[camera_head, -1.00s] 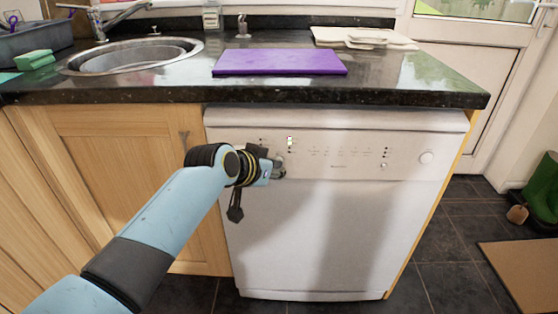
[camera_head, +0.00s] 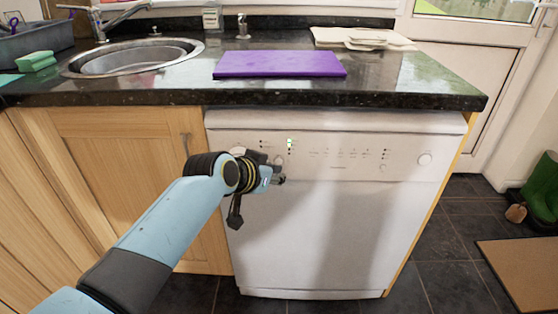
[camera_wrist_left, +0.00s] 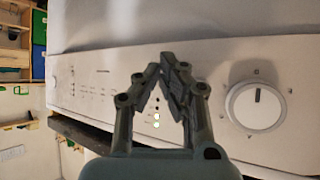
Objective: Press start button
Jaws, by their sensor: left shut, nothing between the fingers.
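The white dishwasher (camera_head: 330,225) stands under the counter, its door shut. Its control panel (camera_head: 340,150) has small marks, lights and a round button (camera_head: 425,158) at the right end. I cannot tell for sure which control is the start button. A round dial (camera_wrist_left: 256,106) is right of the fingers there. My left gripper (camera_head: 281,180) is shut and empty, in front of the panel's lower left part. Its fingertips (camera_wrist_left: 168,61) meet; contact with the panel is unclear.
A dark granite counter (camera_head: 420,88) overhangs the dishwasher and carries a purple board (camera_head: 280,64) and a sink (camera_head: 130,58). A wooden cupboard (camera_head: 120,160) is at the left. Tiled floor (camera_head: 450,260) is open at the right, with a mat (camera_head: 525,270) and green boots (camera_head: 540,190).

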